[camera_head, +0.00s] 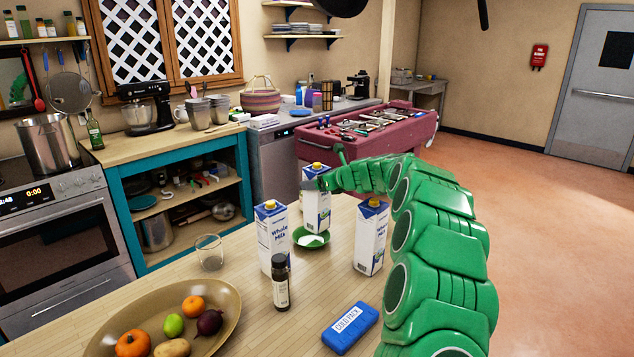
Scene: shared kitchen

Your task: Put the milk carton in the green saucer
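A milk carton (315,215), white and blue with a yellow cap, stands upright at the far part of the table. My gripper (314,185) reaches it from the right, with dark fingers across its upper part, and looks shut on it. The green saucer (299,236) lies just below the carton's base, with a white patch or item on it. I cannot tell whether the carton touches the saucer or is just above or behind it. Two similar milk cartons stand apart, one at left (272,238) and one at right (369,240).
A dark bottle (281,285) stands before the left carton. A glass (209,252), a brown bowl (225,310) of fruit and vegetables and a blue card pack (350,328) are also on the wooden table. Bare tabletop (315,280) lies between the bottle and right carton.

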